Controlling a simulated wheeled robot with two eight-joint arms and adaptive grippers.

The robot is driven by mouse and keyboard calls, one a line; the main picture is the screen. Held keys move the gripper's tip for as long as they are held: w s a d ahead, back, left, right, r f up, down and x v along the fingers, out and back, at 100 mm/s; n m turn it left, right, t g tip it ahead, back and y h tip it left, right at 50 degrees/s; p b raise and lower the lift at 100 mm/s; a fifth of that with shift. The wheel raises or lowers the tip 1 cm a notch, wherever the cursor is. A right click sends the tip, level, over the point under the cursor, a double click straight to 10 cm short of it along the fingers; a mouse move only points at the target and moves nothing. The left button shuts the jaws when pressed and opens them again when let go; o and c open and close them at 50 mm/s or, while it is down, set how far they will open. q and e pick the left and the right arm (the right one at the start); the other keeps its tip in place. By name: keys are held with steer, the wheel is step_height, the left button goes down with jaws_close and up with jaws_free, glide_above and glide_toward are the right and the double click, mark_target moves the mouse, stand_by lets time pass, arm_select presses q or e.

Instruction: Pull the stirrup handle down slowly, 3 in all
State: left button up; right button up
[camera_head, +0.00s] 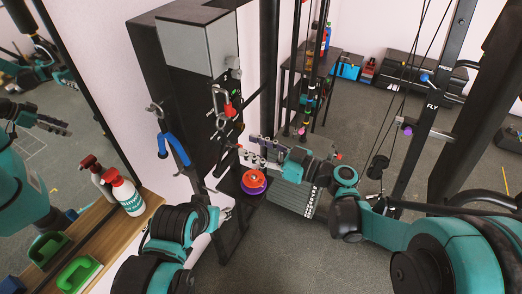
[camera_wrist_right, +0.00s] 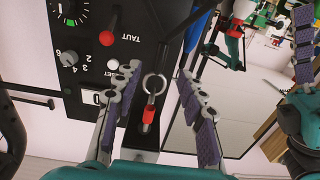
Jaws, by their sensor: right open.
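A blue curved handle (camera_head: 172,148), which looks like the stirrup handle, hangs from a metal clip on the left side of a tall black machine (camera_head: 188,85). My right gripper (camera_head: 252,152) is open near the machine, right of and apart from the blue handle. In the right wrist view its fingers (camera_wrist_right: 158,95) stand apart, with a ring and red sleeve (camera_wrist_right: 150,112) showing between them; contact cannot be told. My left arm (camera_head: 178,232) reaches in low; its gripper's fingers (camera_head: 222,213) are hard to make out.
An orange disc (camera_head: 253,181) and purple disc sit just below my right gripper. Spray bottles (camera_head: 127,194) and green trays (camera_head: 78,273) stand on a wooden shelf at left. A mirror (camera_head: 100,110) is on the left wall. A cable rack (camera_head: 425,110) stands at right.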

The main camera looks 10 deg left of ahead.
mark_target(224, 141)
steer(key=shift+x, duration=4.8)
steer(key=shift+s+b, duration=0.1)
steer(key=shift+b, duration=0.2)
jaws_close()
